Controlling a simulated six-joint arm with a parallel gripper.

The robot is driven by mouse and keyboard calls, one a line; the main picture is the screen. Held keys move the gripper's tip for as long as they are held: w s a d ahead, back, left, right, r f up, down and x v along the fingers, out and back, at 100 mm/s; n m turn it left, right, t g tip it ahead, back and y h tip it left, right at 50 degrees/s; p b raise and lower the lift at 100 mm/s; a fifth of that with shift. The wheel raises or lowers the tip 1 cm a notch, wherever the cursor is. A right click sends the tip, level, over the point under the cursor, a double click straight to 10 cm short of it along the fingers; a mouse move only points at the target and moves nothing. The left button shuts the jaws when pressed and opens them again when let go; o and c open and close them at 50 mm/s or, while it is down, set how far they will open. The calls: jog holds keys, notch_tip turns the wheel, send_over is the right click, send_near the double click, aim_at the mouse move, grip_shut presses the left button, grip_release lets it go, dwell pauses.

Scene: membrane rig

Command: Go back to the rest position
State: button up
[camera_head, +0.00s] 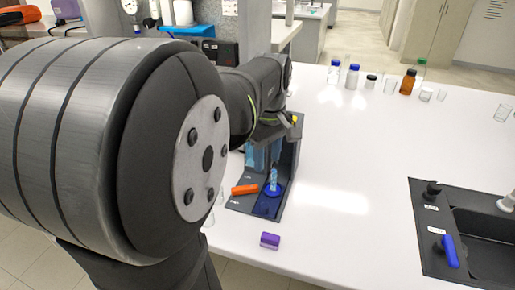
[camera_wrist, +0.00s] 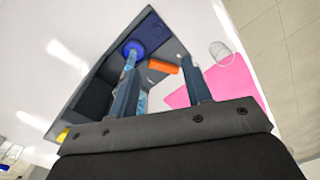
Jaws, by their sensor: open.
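My gripper (camera_wrist: 158,62) is open, its two fingers spread apart in the wrist view. In the head view my gripper (camera_head: 262,155) is at the dark grey rig (camera_head: 287,172), partly hidden by my own arm. The rig also shows in the wrist view (camera_wrist: 88,98), beyond the fingers. A blue round base with a light blue upright piece (camera_head: 273,183) stands at the rig; the blue disc shows in the wrist view (camera_wrist: 134,47). An orange piece (camera_head: 245,189) lies beside it and also appears between the fingers in the wrist view (camera_wrist: 163,66).
A purple block (camera_head: 270,240) lies near the bench's front edge. Several bottles and glass vessels, including a brown bottle (camera_head: 408,82), stand at the back. A dark sink (camera_head: 480,235) is at the right. The white bench (camera_head: 360,150) is clear between them. A pink sheet (camera_wrist: 230,85) shows in the wrist view.

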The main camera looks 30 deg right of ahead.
aim_at(265, 206)
jog(key=shift+f, duration=0.1)
notch_tip(265, 206, down, 17)
jog(key=shift+a+f, duration=0.15)
dwell(0.7)
notch_tip(265, 206, up, 18)
jog(key=shift+f, duration=0.25)
dwell(0.5)
